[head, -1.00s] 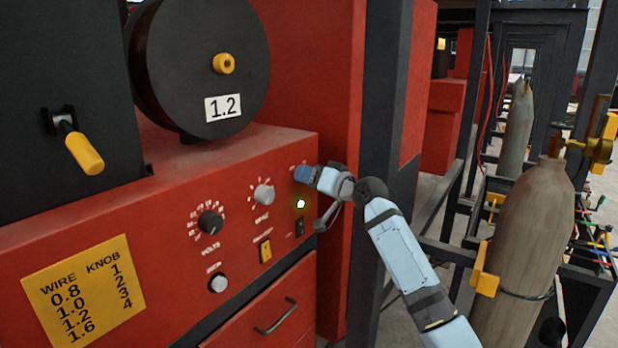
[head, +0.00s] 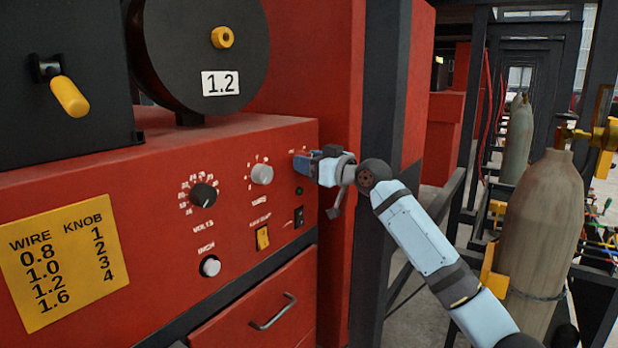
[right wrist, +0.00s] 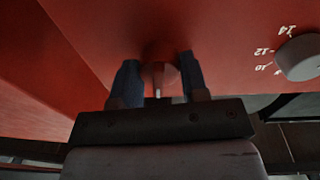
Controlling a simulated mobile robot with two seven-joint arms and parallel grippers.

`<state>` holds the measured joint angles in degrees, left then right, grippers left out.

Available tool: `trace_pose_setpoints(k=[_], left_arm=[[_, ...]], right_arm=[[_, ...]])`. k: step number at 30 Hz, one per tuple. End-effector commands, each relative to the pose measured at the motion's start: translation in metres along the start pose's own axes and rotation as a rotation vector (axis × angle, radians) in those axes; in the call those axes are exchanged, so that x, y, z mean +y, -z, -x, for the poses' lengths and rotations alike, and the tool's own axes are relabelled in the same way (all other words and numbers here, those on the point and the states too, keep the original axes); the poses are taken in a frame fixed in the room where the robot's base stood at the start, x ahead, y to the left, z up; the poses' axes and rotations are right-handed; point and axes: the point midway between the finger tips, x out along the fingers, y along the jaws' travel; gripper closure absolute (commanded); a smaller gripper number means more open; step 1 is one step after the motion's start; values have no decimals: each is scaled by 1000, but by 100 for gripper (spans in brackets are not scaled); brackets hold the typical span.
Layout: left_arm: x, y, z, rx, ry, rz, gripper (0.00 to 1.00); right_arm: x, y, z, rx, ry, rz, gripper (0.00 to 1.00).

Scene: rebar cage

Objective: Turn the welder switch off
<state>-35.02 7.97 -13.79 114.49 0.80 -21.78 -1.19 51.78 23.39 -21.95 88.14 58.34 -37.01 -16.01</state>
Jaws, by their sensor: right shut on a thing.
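The red welder's control panel (head: 235,235) fills the left of the head view. My right gripper (head: 303,163) is at the panel's upper right corner, and its fingers cover the switch there. In the right wrist view the two dark blue fingers stand on either side of the round red switch (right wrist: 160,72), which has a pale mark, and the gripper is shut on it. The small indicator lamp (head: 299,191) just below the gripper is dark. My left gripper is not in view.
The wire-speed knob (head: 262,174) is just left of my right gripper, with the volts knob (head: 204,195) further left. A yellow rocker (head: 263,238) and a black rocker (head: 299,217) sit below. A dark post (head: 382,90) stands beside my arm; gas cylinders (head: 540,230) stand at right.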

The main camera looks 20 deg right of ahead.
Motion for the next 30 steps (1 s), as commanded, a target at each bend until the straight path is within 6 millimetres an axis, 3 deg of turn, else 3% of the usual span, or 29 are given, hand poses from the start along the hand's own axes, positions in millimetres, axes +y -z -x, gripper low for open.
trace_pose_setpoints(k=[1, 13, 30], left_arm=[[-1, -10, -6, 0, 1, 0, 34], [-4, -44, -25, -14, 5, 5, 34], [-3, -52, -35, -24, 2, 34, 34]], right_arm=[[1, -5, 1, 3, 1, 48, 83], [1, -4, 1, 23, 14, 426, 83], [1, -2, 0, 48, 31, 852, 83]])
